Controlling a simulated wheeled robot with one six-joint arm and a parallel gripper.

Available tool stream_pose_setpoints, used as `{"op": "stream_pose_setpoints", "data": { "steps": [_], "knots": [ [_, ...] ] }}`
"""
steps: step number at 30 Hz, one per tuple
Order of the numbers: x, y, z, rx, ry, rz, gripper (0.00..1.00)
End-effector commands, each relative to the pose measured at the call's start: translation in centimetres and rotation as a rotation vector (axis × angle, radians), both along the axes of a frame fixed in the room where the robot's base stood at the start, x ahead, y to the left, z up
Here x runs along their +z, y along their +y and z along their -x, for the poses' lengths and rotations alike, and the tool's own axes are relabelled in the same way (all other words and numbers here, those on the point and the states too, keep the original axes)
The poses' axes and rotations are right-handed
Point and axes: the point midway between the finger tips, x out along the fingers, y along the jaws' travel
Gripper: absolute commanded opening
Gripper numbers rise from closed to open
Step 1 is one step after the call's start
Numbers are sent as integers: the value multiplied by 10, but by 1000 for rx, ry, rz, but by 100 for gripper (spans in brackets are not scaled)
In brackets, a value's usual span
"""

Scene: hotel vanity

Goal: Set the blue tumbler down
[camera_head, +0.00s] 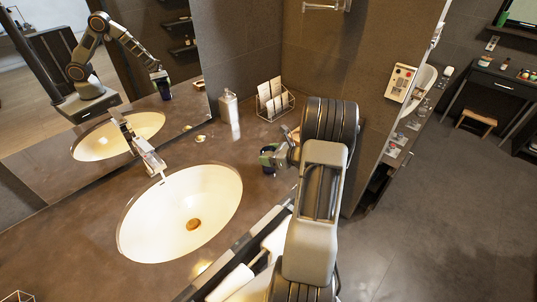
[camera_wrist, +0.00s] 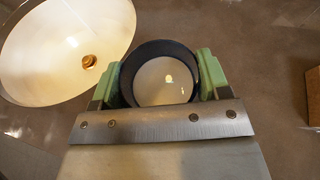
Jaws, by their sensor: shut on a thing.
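The blue tumbler (camera_wrist: 165,50) is dark blue with an open round mouth, seen from above in the wrist view. My gripper (camera_wrist: 160,80) has its green fingers on both sides of the tumbler and is shut on it. In the head view the tumbler (camera_head: 267,155) shows as a small dark shape over the brown counter (camera_head: 255,185), right of the sink, with my gripper (camera_head: 277,155) at its right side. My arm hides part of this area. I cannot tell whether the tumbler's base touches the counter.
The white sink (camera_head: 160,215) lies left of the tumbler, with a chrome faucet (camera_head: 147,155) behind it. A soap bottle (camera_head: 229,108) and a wire rack with white cards (camera_head: 272,105) stand at the back. Bare counter lies between sink and rack.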

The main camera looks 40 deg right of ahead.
Motion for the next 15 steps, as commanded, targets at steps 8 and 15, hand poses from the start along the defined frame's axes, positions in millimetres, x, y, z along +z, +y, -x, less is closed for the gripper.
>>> {"op": "stream_pose_setpoints", "data": {
  "steps": [8,15],
  "knots": [
    [-2,0,0,0,-1,0,41],
    [-3,0,0,1,0,0,85]
  ]
}}
